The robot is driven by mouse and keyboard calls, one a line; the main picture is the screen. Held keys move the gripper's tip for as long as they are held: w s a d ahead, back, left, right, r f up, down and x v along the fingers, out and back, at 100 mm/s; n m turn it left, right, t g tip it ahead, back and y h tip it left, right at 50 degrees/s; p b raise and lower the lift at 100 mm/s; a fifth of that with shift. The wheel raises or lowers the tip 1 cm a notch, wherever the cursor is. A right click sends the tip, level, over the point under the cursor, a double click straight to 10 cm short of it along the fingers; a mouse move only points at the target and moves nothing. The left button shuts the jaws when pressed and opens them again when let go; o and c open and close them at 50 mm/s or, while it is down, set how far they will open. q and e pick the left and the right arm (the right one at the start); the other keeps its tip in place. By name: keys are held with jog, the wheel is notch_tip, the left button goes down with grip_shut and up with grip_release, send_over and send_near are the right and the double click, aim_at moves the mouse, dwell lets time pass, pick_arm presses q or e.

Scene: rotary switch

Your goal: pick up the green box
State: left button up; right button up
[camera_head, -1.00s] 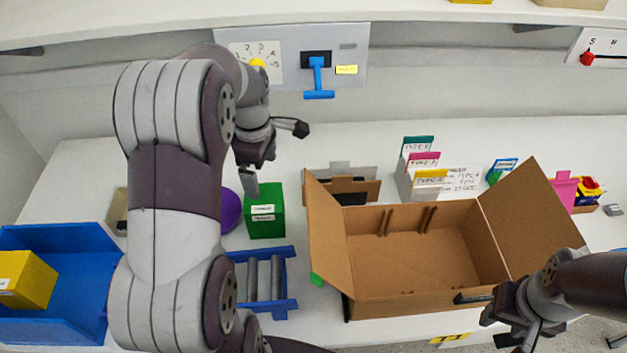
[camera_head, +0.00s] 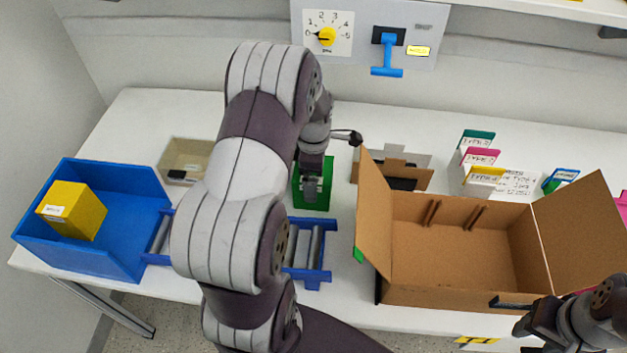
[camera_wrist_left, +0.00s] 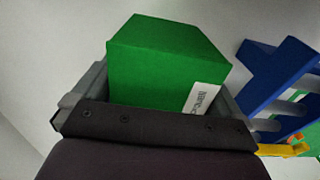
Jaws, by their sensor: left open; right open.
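The green box (camera_head: 327,190) stands on the white table behind the blue roller rack, partly hidden by my left arm. My left gripper (camera_head: 312,192) is open and points down over it. In the left wrist view the green box (camera_wrist_left: 168,62), with a white label, sits between the open fingers of the left gripper (camera_wrist_left: 160,95). I cannot tell whether the fingers touch its sides. My right gripper (camera_head: 532,330) is open and empty in front of the cardboard box's right corner.
An open cardboard box (camera_head: 455,250) stands right of the green box. The blue roller rack (camera_head: 318,268) is in front. A blue bin (camera_head: 125,250) holding a yellow box (camera_head: 72,210) is at the left. A panel with a yellow rotary switch (camera_head: 326,36) and blue handle (camera_head: 387,55) is behind.

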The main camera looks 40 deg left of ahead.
pick_arm(q)
jog(key=shift+w+f, duration=0.1)
jog(key=c, duration=0.8)
